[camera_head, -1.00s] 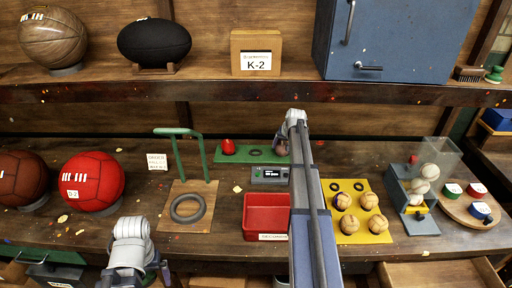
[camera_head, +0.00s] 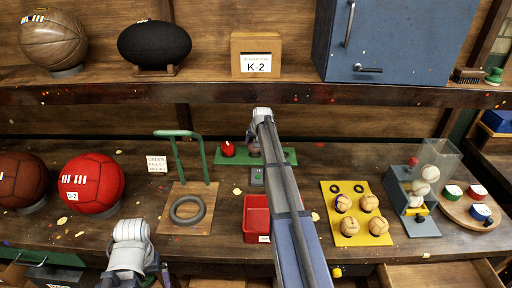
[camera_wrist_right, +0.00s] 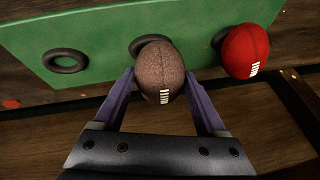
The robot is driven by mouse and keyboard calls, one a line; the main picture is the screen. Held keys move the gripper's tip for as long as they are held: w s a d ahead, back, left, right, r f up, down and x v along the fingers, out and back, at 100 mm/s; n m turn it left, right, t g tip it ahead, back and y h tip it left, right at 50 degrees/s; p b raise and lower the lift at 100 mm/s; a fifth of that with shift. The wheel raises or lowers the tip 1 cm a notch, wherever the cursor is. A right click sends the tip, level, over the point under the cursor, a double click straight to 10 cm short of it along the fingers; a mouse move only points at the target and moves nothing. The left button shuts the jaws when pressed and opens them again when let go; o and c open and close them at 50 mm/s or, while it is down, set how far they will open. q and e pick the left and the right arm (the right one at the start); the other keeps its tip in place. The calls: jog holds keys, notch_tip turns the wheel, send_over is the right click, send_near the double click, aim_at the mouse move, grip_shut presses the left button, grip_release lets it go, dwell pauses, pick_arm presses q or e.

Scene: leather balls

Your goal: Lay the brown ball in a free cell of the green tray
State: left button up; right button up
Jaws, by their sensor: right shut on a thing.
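The green tray (camera_head: 289,157) lies at the back of the bench; the right wrist view shows its surface (camera_wrist_right: 100,35) with black ring cells. A red ball (camera_head: 228,149) sits in an end cell, also seen in the right wrist view (camera_wrist_right: 246,52). The other end cell (camera_wrist_right: 65,60) is empty. My right gripper (camera_wrist_right: 160,82) is shut on the brown ball (camera_wrist_right: 160,70), which has white lacing. The ball partly covers the middle ring (camera_wrist_right: 140,44); I cannot tell if they touch. My left gripper (camera_head: 140,270) is at the bottom left, its fingers unclear.
A red bin (camera_head: 256,215) stands in front of the tray, beside my right arm. A yellow tray (camera_head: 370,235) with several tan balls lies to the right. A stand with a green post (camera_head: 178,160) and large red ball (camera_head: 92,183) are to the left.

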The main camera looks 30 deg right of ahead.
pick_arm(q)
jog(key=shift+f, duration=0.7)
pick_arm(e)
jog(key=shift+s+d+f, duration=0.15)
jog(key=shift+d+f, duration=0.05)
jog(key=shift+f, duration=0.5)
jog(key=shift+f+b, duration=0.25)
jog(key=shift+b, duration=0.15)
pick_arm(q)
jog(key=shift+f, duration=0.2)
pick_arm(e)
jog(key=o, duration=1.5)
pick_arm(q)
jog(key=shift+r, duration=0.1)
pick_arm(e)
jog(key=shift+o, duration=0.2)
jog(key=shift+r, duration=0.1)
